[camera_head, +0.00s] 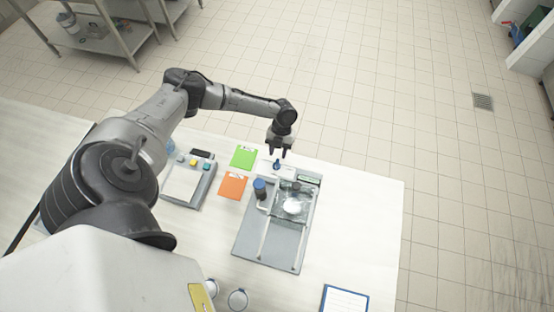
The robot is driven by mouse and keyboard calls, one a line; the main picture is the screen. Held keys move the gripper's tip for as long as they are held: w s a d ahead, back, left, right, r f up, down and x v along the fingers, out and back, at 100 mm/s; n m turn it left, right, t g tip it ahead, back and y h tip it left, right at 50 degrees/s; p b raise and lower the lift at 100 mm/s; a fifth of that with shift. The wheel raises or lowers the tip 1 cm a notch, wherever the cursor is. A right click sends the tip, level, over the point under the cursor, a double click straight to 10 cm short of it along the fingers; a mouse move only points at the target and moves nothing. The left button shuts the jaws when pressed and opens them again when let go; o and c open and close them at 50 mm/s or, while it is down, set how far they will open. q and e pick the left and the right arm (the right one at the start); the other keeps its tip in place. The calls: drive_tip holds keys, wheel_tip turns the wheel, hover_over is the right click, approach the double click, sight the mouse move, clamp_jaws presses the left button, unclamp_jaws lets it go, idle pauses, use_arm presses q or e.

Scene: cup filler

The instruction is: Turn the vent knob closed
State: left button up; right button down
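A small blue knob (276,164) stands at the back left edge of the grey filler machine (262,241), and it looks like the vent knob. Its turn position is too small to tell. My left gripper (278,153) hangs pointing down just above and behind the knob. Its fingers look apart with nothing between them. A gap seems to show between fingertips and knob, but contact is hard to judge. My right gripper is out of view.
A dark blue cylinder (260,188) stands on the machine's left side, near a clear cover over a white round part (293,205).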

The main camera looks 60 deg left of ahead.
sight(277, 162)
use_arm(q)
drive_tip(key=shift+p+x, duration=0.3)
drive_tip(key=shift+x, duration=2.2)
drive_tip(key=shift+c, duration=0.2)
clamp_jaws()
